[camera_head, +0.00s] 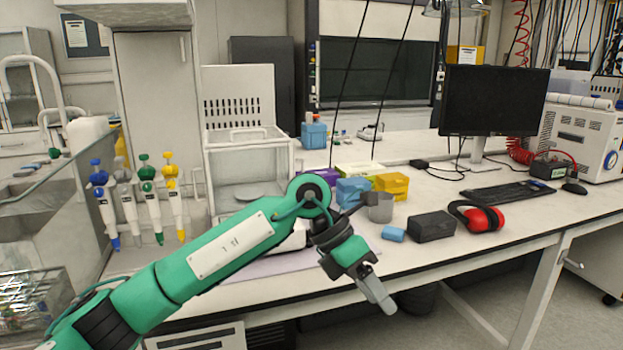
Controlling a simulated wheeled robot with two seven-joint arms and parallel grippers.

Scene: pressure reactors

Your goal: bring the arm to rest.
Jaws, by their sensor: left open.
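My left arm, green with dark joints, comes in from the lower left and reaches over the front of the bench. My left gripper (384,302) hangs at the bench's front edge, tilted down to the right. Its jaws are open, and I see nothing held between them. The arm hides part of the bench top and of a white device behind it. My right gripper does not show.
Pipettes (147,205) hang at left. Floor in front is clear.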

